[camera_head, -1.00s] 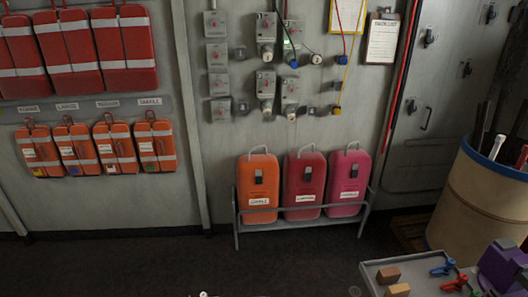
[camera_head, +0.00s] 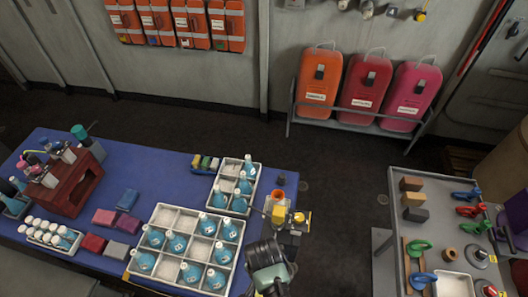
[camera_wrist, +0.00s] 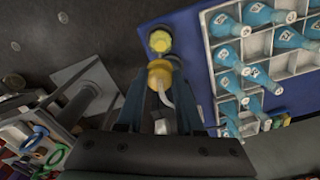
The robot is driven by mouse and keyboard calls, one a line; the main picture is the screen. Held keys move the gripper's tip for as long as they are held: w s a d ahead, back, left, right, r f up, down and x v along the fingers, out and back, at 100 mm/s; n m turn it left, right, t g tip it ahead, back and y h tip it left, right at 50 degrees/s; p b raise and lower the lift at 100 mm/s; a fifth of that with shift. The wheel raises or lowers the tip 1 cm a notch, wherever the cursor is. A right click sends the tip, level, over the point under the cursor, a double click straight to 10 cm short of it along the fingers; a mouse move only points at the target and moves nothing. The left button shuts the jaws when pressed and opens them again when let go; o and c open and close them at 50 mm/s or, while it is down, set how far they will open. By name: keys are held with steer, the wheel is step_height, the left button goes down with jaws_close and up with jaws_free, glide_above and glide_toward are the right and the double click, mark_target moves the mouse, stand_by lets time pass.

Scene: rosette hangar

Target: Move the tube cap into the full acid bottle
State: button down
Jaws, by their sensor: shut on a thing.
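My gripper (camera_wrist: 158,118) is shut on the tube cap (camera_wrist: 160,72), a yellow cap with a pale bent tube that shows between the fingers in the wrist view. In the head view my gripper (camera_head: 291,240) is at the right end of the blue table, to the right of the large crate. A second yellow piece (camera_wrist: 160,42) lies just beyond the held cap in the wrist view. Two yellow pieces show by the gripper in the head view; I cannot tell which is held. Several blue bottles (camera_head: 177,243) stand in the crates; I cannot tell which is the full acid bottle.
The large white crate (camera_head: 163,209) and a smaller crate (camera_head: 228,163) are left of my gripper. A small orange piece (camera_head: 282,180) is above it. A dark red rack (camera_head: 72,186) stands far left. A grey tool table (camera_head: 391,277) is at right, with open floor between.

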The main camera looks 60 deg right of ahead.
steer(key=shift+f+b, duration=1.95)
steer(key=shift+b, duration=0.15)
steer(key=shift+f, duration=0.4)
steer(key=shift+f+b, duration=1.25)
steer(key=shift+f, duration=0.55)
steer(key=shift+f, duration=0.15)
steer(key=shift+f+b, duration=1.6)
steer(key=shift+f, duration=0.55)
jaws_free()
steer(key=shift+r, duration=0.15)
step_height(320, 180, up, 5)
steer(key=p, duration=0.5)
steer(key=shift+r+p, duration=0.1)
steer(key=shift+p, duration=0.25)
